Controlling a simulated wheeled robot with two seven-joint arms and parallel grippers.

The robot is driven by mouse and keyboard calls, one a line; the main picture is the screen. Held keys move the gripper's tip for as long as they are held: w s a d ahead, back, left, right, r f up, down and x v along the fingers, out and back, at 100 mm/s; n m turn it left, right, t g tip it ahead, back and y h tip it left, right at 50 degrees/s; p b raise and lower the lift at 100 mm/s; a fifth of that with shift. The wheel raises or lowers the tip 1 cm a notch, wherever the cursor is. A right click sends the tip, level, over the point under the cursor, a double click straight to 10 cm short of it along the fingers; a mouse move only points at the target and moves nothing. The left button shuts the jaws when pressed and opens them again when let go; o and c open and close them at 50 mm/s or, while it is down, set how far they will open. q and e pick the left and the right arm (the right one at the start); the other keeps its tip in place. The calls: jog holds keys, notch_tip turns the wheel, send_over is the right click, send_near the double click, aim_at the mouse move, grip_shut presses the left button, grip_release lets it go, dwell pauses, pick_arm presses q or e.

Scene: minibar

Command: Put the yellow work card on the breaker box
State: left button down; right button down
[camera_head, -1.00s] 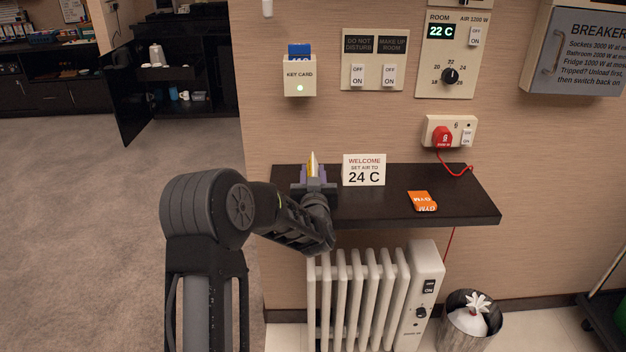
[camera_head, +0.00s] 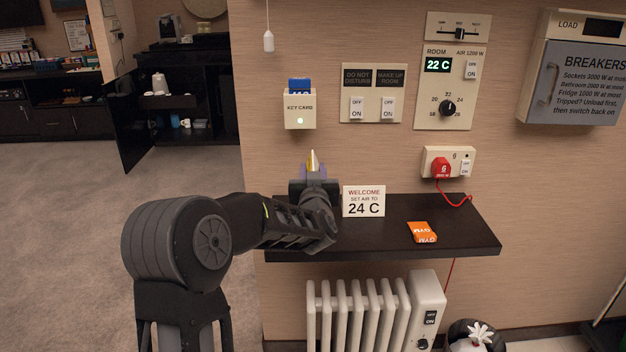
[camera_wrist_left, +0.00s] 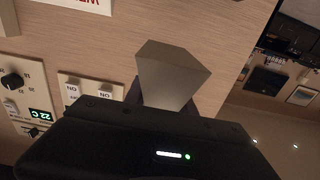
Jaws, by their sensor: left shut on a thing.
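My left gripper (camera_head: 314,172) is above the left part of the dark shelf, left of the welcome sign. It is shut on a thin upright piece, the yellow card (camera_head: 313,160), which shows as a narrow yellow and white edge. Most of the card is hidden by the gripper. My right gripper is not in view.
The dark shelf (camera_head: 380,236) holds a white welcome sign (camera_head: 364,201) and an orange gym card (camera_head: 422,232). Above it are a key card holder (camera_head: 300,112), switches (camera_head: 374,93), a thermostat panel (camera_head: 446,88) and a socket with a red plug (camera_head: 441,168). A white radiator (camera_head: 370,312) stands below.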

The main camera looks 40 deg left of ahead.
pick_arm(q)
jog(key=shift+d, duration=0.1)
dwell(0.5)
jog(key=s+d+f+m+t+h, duration=0.1)
jog(key=d+h, duration=0.4)
jog(key=d, duration=0.5)
jog(key=s+d+f+m+t+h, duration=0.1)
jog(key=s+d+f+m+h, duration=0.2)
jog(key=d, duration=0.7)
jog(key=s+d+f+m+h, duration=0.2)
jog(key=s+d+m+h, duration=0.1)
jog(key=d+m+h, duration=0.3)
jog(key=d+h, duration=0.2)
jog(key=d, duration=0.2)
jog(key=shift+f+m+t, duration=0.4)
